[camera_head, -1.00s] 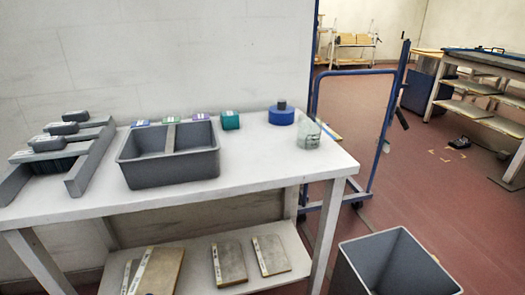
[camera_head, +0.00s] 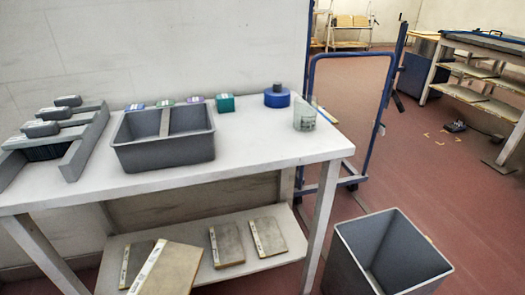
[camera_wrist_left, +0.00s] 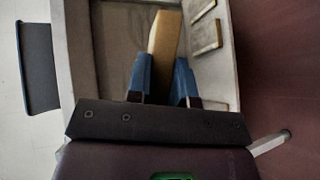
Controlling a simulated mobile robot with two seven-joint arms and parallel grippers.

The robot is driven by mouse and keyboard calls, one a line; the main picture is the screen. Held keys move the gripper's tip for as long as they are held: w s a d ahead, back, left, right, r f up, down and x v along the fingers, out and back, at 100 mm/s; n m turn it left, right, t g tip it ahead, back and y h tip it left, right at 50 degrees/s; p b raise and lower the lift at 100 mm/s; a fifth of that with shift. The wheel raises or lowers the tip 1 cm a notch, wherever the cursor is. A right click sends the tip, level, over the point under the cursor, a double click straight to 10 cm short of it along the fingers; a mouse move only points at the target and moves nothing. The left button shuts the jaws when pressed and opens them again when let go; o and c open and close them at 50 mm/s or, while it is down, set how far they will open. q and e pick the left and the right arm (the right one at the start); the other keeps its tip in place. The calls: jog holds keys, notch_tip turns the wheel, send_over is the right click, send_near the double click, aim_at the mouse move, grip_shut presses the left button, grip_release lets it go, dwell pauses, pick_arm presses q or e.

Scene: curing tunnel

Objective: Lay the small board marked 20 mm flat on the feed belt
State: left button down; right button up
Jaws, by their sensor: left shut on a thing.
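My left gripper (camera_wrist_left: 164,80) is shut on a tan board (camera_wrist_left: 165,35), seen nearly edge-on between the blue fingers. In the head view this board (camera_head: 170,270) shows tilted at the front of the lower shelf, with a white label strip; the gripper itself is out of that view. Another labelled board (camera_head: 137,262) lies behind it on the left. Two smaller boards (camera_head: 227,244) and (camera_head: 268,237) lie flat to the right on the shelf. The label markings are too small to read. My right gripper is not in view.
The white table (camera_head: 250,150) carries a grey divided bin (camera_head: 165,155), a grey rack (camera_head: 85,150), a blue round container (camera_head: 277,97) and a clear beaker (camera_head: 304,118). A grey tote (camera_head: 350,240) stands on the floor. A blue-framed trolley (camera_head: 375,120) is behind.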

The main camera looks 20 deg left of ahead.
pick_arm(q)
jog(key=shift+w+d+n+y, duration=0.1)
jog(key=shift+d+n+y, duration=1)
jog(key=shift+d, duration=0.6)
jog(key=w+d+r+n+t+y+p, duration=0.15)
jog(key=r+p, duration=0.55)
jog(key=r, duration=0.8)
jog(key=w+d+r+n+t+y+p, duration=0.1)
jog(key=w+d+r+t+y+p, duration=0.15)
jog(key=r+p, duration=0.9)
jog(key=shift+s+f+h+b, duration=0.1)
jog(key=shift+f+h+b, duration=0.45)
jog(key=shift+b, duration=1.7)
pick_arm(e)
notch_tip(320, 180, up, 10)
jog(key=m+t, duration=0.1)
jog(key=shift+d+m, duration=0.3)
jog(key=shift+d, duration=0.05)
